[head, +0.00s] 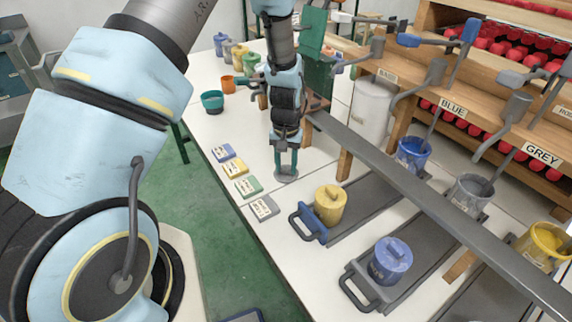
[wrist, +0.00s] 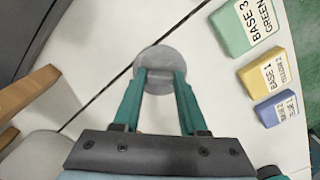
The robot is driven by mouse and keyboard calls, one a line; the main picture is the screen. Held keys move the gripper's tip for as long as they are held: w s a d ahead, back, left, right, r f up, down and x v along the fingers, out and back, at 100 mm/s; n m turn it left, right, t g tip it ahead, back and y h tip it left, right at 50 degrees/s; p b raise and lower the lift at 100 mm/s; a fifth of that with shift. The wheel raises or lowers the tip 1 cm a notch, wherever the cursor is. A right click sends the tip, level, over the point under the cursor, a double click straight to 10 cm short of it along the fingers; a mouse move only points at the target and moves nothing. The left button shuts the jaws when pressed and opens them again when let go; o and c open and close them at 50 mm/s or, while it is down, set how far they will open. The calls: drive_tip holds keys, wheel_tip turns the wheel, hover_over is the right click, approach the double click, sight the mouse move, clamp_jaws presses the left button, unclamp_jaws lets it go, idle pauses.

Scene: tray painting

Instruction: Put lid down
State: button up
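A round grey lid (head: 285,175) is at the white table top, under my gripper (head: 287,160). In the wrist view the lid (wrist: 158,56) is seen from above, and my gripper's teal fingers (wrist: 160,80) are on either side of its handle, shut on it. The lid looks level and very close to the table; I cannot tell whether it touches.
Labelled blocks, blue (head: 223,152), yellow (head: 235,169), green (head: 248,186) and grey (head: 264,207), lie left of the lid. A yellow pot (head: 329,204) and a blue pot (head: 390,260) stand on trays to the right. A grey rail (head: 400,182) runs beyond them. Table around the lid is clear.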

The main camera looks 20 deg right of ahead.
sight(286, 168)
drive_tip(key=o, duration=0.5)
drive_tip(key=shift+c, duration=0.2)
wheel_tip(286, 168, up, 12)
drive_tip(key=b, duration=0.3)
drive_tip(key=w+a+r+n, duration=0.2)
drive_tip(key=a+r+n, duration=0.15)
drive_tip(key=a, duration=1.05)
drive_tip(key=s+a+r+n, duration=0.1)
drive_tip(key=s+a, duration=0.2)
drive_tip(key=a, duration=0.5)
drive_tip(key=s+a+r+n+t, duration=0.1)
drive_tip(key=s+a+r, duration=0.1)
drive_tip(key=a, duration=0.6)
drive_tip(key=shift+s+r+t, duration=0.15)
drive_tip(key=shift+s+t, duration=0.15)
drive_tip(key=shift+s, duration=0.2)
drive_tip(key=shift+a, duration=0.1)
